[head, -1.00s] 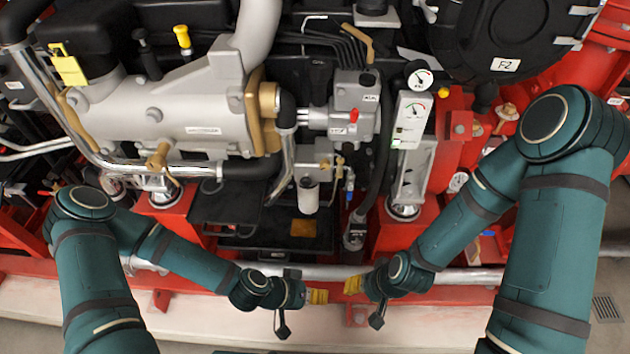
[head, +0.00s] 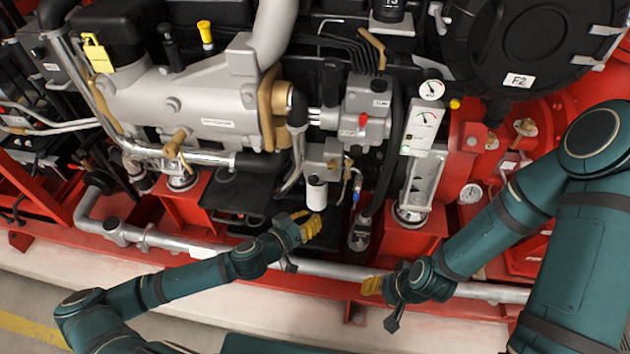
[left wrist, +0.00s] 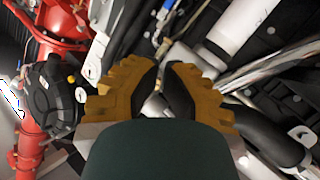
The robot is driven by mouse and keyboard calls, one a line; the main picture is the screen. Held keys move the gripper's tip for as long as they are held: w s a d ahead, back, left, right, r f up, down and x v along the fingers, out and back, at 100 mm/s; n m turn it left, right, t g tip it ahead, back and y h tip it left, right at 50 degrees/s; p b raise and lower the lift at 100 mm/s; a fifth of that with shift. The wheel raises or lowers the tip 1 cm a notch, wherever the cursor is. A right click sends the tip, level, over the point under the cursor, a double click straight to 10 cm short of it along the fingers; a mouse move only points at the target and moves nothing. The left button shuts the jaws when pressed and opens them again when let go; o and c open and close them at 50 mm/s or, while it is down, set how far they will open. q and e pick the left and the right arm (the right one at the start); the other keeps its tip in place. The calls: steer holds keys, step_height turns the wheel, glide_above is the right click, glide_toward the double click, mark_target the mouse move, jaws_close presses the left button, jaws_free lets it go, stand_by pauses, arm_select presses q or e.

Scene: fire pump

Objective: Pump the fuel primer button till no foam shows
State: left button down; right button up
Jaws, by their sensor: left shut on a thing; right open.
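A grey fuel block (head: 323,158) with a white canister (head: 316,194) under it sits at the middle of the engine. A red knob (head: 362,120) is on the grey housing beside it. I cannot make out for certain which part is the primer button, and I see no foam. My left gripper (head: 308,226) is just below the white canister, its yellow fingers close together. In the left wrist view its fingertips (left wrist: 165,70) close around a pale cylinder (left wrist: 153,104), largely hidden by them. My right gripper (head: 370,285) is open and empty near the front pipe.
A silver pipe (head: 330,269) runs along the red frame at the front, close to both grippers. A clear-bowled filter (head: 360,234) hangs right of my left gripper. A gauge panel (head: 424,130) and a black round housing (head: 530,50) stand further right.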

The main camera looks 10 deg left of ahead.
mark_target(313, 180)
arm_select(q)
steer(key=w, duration=0.8)
steer(key=shift+w, duration=0.4)
steer(key=shift+b, duration=0.3)
stand_by(1.2)
steer(key=shift+w, duration=0.45)
steer(key=shift+w+b, duration=0.3)
steer(key=shift+w, duration=0.55)
stand_by(0.9)
steer(key=shift+s, duration=1.3)
